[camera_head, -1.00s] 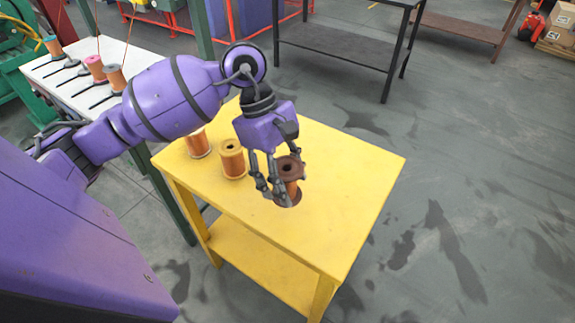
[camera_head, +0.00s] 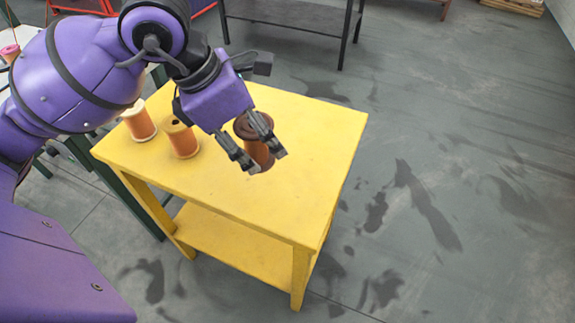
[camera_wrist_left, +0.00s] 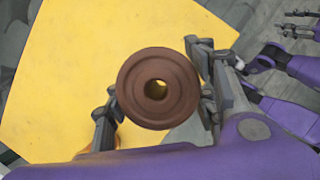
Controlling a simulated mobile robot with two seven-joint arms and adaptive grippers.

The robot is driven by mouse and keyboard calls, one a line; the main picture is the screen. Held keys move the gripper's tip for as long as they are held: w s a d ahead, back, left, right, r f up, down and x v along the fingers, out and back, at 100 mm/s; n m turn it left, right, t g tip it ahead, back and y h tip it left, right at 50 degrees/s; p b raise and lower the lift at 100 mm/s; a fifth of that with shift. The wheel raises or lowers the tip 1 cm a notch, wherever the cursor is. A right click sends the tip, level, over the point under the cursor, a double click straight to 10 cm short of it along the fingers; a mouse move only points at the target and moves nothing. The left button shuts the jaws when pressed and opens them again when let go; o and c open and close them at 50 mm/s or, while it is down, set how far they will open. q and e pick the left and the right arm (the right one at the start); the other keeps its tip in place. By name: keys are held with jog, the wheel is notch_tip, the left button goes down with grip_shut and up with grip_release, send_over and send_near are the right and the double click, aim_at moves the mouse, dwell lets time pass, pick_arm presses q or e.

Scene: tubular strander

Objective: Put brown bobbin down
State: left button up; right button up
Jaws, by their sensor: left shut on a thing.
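The brown bobbin (camera_head: 258,150), with dark brown flanges and orange winding, is over the right part of the yellow table (camera_head: 290,205). My left gripper (camera_head: 263,162) is shut on it, its fingers on either side of the winding. The bobbin is roughly upright; I cannot tell whether its base touches the table. In the left wrist view its round brown top flange (camera_wrist_left: 135,88) with a centre hole hides most of its body. Another gripper, my right one (camera_wrist_left: 298,26), shows small at the upper right of that view; its fingers are too small to read.
A tan-topped bobbin (camera_head: 183,140) and a cream-topped bobbin (camera_head: 139,124) stand on the table's left side. The table's front and right are clear. A dark metal bench (camera_head: 290,20) stands behind. Grey floor (camera_head: 460,170) is open to the right.

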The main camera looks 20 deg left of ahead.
pick_arm(q)
jog(key=d+f, duration=0.1)
jog(key=f, duration=0.1)
jog(key=w+d+f, duration=0.1)
jog(key=d+f, duration=0.1)
jog(key=w+d+f, duration=0.1)
jog(key=d+f, duration=0.1)
jog(key=shift+w+d, duration=0.25)
jog(key=shift+d+f, duration=0.15)
jog(key=shift+f, duration=1.7)
jog(key=shift+w, duration=0.1)
jog(key=shift+f+b, duration=0.2)
jog(key=shift+b, duration=0.15)
jog(key=o, duration=1.2)
jog(key=shift+o, duration=0.2)
jog(key=shift+r, duration=0.2)
jog(key=shift+r, duration=0.3)
jog(key=p+v, duration=0.1)
jog(key=v, duration=1)
jog(key=shift+r, duration=0.2)
